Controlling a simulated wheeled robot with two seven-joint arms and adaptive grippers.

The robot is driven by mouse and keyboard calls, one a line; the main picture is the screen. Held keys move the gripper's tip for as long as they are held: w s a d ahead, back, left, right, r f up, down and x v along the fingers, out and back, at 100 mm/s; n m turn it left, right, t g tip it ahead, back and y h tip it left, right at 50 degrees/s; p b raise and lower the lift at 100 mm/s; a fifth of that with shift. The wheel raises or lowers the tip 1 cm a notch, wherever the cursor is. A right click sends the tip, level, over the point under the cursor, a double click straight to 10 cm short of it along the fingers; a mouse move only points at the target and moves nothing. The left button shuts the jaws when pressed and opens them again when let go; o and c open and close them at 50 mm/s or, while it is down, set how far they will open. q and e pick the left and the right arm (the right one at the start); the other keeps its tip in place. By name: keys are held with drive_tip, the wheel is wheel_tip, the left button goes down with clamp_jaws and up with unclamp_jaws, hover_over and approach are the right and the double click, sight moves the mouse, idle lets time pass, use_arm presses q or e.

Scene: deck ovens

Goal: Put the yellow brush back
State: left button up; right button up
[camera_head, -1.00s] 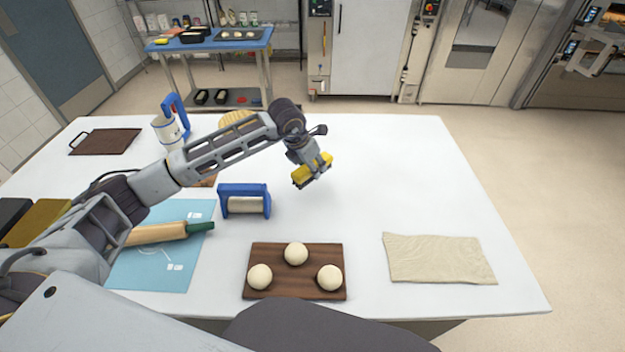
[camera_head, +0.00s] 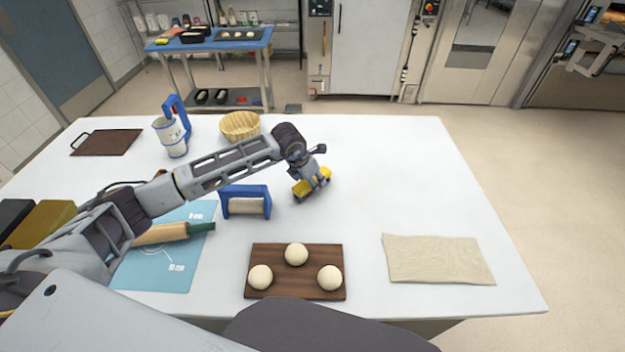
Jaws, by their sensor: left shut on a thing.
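The yellow brush (camera_head: 301,188) is in my left gripper (camera_head: 313,180), which is shut on it. It is at or just above the white table (camera_head: 400,180), right of the blue-framed roller (camera_head: 245,203). I cannot tell whether its bristles touch the table. My left arm reaches in from the left across the table. My right gripper is not in view.
A board with three dough balls (camera_head: 262,288) lies in front. A cloth (camera_head: 437,259) lies at right. A rolling pin (camera_head: 165,234) rests on a blue mat (camera_head: 200,262). A basket (camera_head: 240,126), a blue-handled jug (camera_head: 170,136) and a dark board (camera_head: 105,143) stand behind. The table's right back is clear.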

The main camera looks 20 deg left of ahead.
use_arm(q)
drive_tip(key=shift+f, duration=0.15)
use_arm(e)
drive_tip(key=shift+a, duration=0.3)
use_arm(q)
drive_tip(key=shift+f, duration=0.15)
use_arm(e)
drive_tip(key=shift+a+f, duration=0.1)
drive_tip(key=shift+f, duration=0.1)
use_arm(q)
drive_tip(key=o, duration=1)
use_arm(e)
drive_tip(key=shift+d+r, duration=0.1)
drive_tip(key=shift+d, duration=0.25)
